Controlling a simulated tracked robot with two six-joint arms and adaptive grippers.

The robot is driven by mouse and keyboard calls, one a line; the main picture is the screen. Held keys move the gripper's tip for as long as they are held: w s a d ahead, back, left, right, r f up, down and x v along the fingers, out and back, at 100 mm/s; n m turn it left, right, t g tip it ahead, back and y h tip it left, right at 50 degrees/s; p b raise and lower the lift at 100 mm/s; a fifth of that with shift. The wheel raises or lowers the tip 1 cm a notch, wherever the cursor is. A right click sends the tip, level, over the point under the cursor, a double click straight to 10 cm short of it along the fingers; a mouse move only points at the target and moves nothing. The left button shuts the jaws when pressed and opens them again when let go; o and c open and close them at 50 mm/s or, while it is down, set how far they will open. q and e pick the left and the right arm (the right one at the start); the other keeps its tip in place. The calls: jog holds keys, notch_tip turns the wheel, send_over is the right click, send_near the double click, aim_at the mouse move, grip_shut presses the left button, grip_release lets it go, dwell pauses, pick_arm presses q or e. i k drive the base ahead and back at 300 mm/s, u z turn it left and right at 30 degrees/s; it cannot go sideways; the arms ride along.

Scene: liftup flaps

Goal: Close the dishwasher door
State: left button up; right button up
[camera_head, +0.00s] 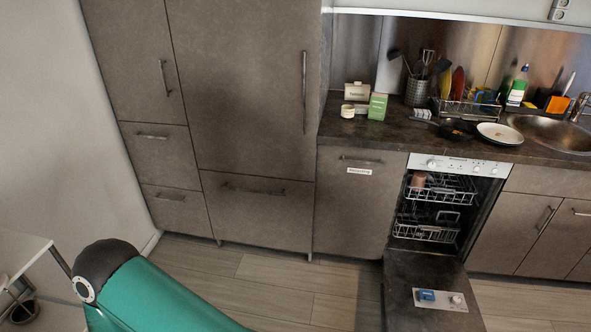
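The dishwasher door (418,275) is folded down and open, lying low in front of the dishwasher at the lower right. A blue item sits in a dispenser panel (440,299) on its inner face. The dishwasher (463,168) stands under the counter, with its white control strip at the top. Its upper rack (441,188) holds a brownish cup (418,180). A lower rack (426,231) sits below it. Neither of my grippers is in view. A teal and black part at the lower left looks like part of my own arm.
A cabinet with a small white label (355,205) stands left of the dishwasher, and drawers and cupboards (522,227) stand to its right. The counter (372,134) above carries boxes, a dish rack, a plate and a sink. A white table (22,250) stands at the left. The wooden floor (290,283) between is clear.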

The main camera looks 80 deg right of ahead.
aim_at(405, 272)
jog(key=u, duration=1.35)
jog(key=i, duration=0.1)
jog(key=z, duration=2.8)
jog(key=i, duration=0.3)
jog(key=z, duration=2.25)
jog(key=k, duration=0.5)
jog(key=z, duration=0.45)
jog(key=i, duration=1.55)
jog(key=u, duration=0.45)
